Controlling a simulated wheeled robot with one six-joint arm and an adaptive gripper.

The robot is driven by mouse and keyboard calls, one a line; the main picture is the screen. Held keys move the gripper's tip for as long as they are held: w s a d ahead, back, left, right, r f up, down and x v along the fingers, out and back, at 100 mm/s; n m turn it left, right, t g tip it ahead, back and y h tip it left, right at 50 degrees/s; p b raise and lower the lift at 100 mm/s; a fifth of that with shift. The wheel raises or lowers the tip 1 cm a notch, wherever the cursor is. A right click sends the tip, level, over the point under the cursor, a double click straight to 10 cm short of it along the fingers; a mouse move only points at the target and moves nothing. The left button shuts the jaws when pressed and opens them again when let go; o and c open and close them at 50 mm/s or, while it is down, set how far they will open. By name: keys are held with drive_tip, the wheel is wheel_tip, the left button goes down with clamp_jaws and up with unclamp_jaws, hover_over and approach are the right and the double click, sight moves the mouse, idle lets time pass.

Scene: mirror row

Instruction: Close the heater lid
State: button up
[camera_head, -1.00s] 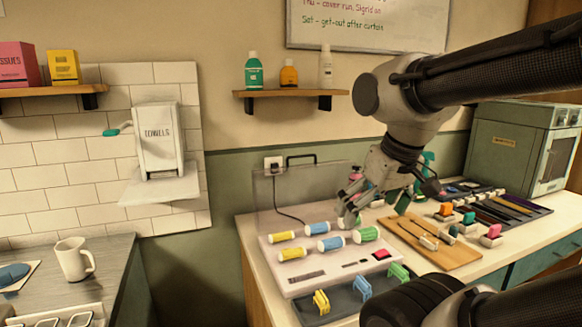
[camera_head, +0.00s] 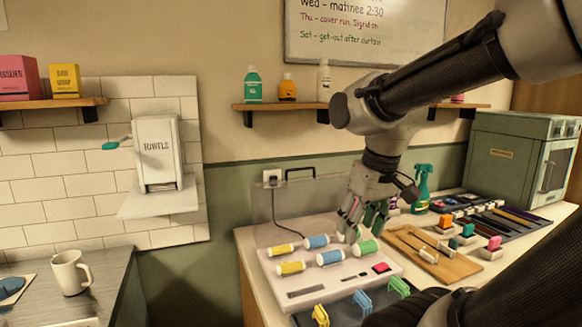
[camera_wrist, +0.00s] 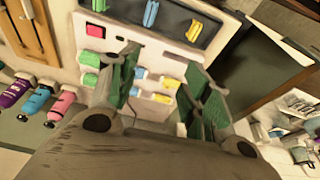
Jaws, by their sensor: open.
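The wrist view shows the open fingers (camera_wrist: 162,82) over the heater's rollers. The lid is not clear there.
A dark tray with clips (camera_head: 345,308) lies in front. A green cabinet (camera_head: 515,155) stands at the far right. A cord runs to the wall socket.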

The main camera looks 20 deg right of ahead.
drive_tip(key=w+r, duration=0.1)
drive_tip(key=w, duration=0.3)
drive_tip(key=w+r, duration=0.1)
drive_tip(key=w, duration=0.4)
drive_tip(key=w+r, duration=0.1)
drive_tip(key=w, duration=0.4)
drive_tip(key=shift+a, duration=0.1)
clamp_jaws()
drive_tip(key=shift+n+t, duration=0.4)
drive_tip(key=shift+t, duration=0.4)
drive_tip(key=w+r, duration=0.1)
drive_tip(key=w, duration=0.5)
drive_tip(key=w+r, duration=0.2)
drive_tip(key=w, duration=0.5)
drive_tip(key=w+r, duration=0.1)
drive_tip(key=w, duration=0.6)
drive_tip(key=shift+w+a+r, duration=0.1)
drive_tip(key=shift+w+r, duration=0.05)
drive_tip(key=shift+r, duration=0.2)
drive_tip(key=w+r+t, duration=0.2)
drive_tip(key=w+r, duration=0.2)
drive_tip(key=r, duration=0.2)
wheel_tip(320, 180, down, 10)
drive_tip(key=w, duration=0.1)
drive_tip(key=shift+w, duration=0.15)
drive_tip(key=shift+r+n, duration=0.15)
drive_tip(key=shift+n, duration=0.15)
